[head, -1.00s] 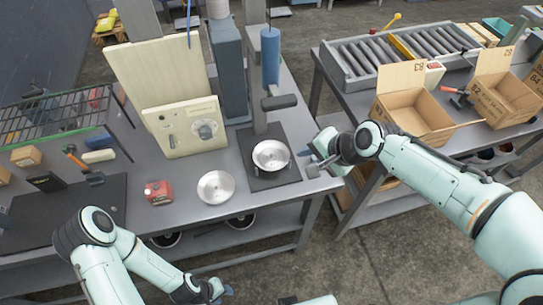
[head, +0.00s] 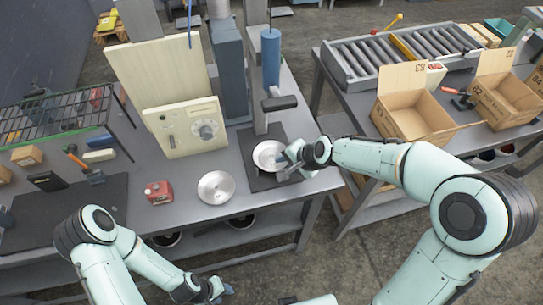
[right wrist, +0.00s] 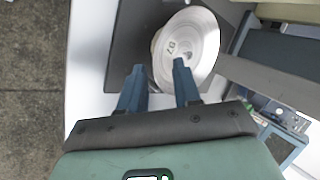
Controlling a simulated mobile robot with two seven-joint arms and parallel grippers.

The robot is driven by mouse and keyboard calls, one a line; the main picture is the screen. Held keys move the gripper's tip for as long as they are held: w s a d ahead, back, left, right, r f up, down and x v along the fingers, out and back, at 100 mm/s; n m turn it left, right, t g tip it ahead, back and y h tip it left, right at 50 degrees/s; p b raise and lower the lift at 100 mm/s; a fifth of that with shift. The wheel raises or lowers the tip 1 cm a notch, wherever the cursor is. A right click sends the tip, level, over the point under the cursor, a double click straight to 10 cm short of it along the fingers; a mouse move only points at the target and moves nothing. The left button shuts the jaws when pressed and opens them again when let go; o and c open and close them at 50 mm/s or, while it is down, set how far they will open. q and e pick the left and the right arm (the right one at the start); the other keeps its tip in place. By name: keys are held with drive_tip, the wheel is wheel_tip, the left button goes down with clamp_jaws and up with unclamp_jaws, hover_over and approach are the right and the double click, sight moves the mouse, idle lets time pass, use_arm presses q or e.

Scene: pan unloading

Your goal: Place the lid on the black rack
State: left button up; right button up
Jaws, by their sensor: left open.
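One round silver dish-like piece (head: 266,152) sits on the dark plate under the press; a second round silver piece (head: 216,187) lies on the grey table to its left. I cannot tell which is the lid. The black wire rack (head: 60,115) stands at the left of the table. My right gripper (head: 284,163) is at the right rim of the piece on the plate. In the right wrist view its fingers (right wrist: 158,80) are apart, with the pale, marked disc (right wrist: 190,45) just beyond the tips. My left gripper (head: 218,290) is open, low in front of the table.
The press column (head: 258,60) and a blue cylinder (head: 270,55) rise behind the plate. A cream panel box (head: 183,128) and a red box (head: 158,192) stand to the left. A second table with open cartons (head: 412,105) is at right. The table's front edge is close.

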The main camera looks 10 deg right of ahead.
drive_tip(key=shift+s, duration=0.1)
clamp_jaws()
drive_tip(key=shift+r, duration=0.1)
